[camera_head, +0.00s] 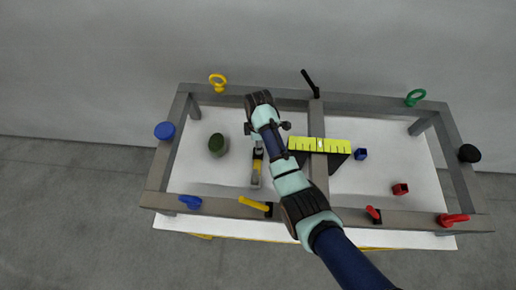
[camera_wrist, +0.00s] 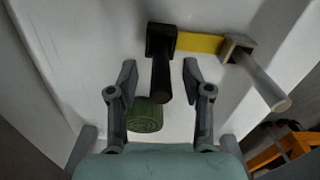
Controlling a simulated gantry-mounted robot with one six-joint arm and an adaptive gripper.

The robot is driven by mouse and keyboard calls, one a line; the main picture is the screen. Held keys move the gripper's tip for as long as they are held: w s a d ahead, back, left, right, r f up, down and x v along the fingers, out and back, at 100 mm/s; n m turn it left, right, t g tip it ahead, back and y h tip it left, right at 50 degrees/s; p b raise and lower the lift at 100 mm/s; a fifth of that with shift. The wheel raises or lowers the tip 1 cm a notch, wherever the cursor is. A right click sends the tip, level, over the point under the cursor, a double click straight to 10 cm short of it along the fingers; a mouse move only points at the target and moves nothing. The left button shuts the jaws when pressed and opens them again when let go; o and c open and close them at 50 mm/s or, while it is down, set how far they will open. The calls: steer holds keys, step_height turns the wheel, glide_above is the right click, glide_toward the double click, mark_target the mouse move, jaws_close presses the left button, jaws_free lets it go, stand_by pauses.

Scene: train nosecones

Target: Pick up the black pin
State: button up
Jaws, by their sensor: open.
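The black pin (camera_wrist: 161,75) stands up from a square black base at one end of a yellow strip (camera_wrist: 202,42) in the wrist view. A grey pin (camera_wrist: 262,78) stands at the strip's other end. My gripper (camera_wrist: 159,80) is open, and the black pin appears between its two fingers, with a gap on each side. I cannot tell how deep the fingers reach along it. In the head view my gripper (camera_head: 268,128) hangs over the left half of the framed white board, beside the yellow strip (camera_head: 257,165); my arm partly hides the pin there.
A green cylinder (camera_head: 218,145) stands left of my gripper and shows behind the left finger in the wrist view (camera_wrist: 145,115). A grey frame (camera_head: 160,170) carries coloured handles. A yellow ruler-like block (camera_head: 320,145) lies right of my arm. Another black handle (camera_head: 310,82) is on the far rail.

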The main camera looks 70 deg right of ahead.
step_height(320, 180, down, 3)
steer(key=shift+a+r, duration=0.1)
steer(key=shift+c, duration=0.4)
jaws_close()
steer(key=shift+r, duration=0.1)
step_height(320, 180, up, 20)
steer(key=p, duration=0.9)
steer(key=shift+p, duration=0.3)
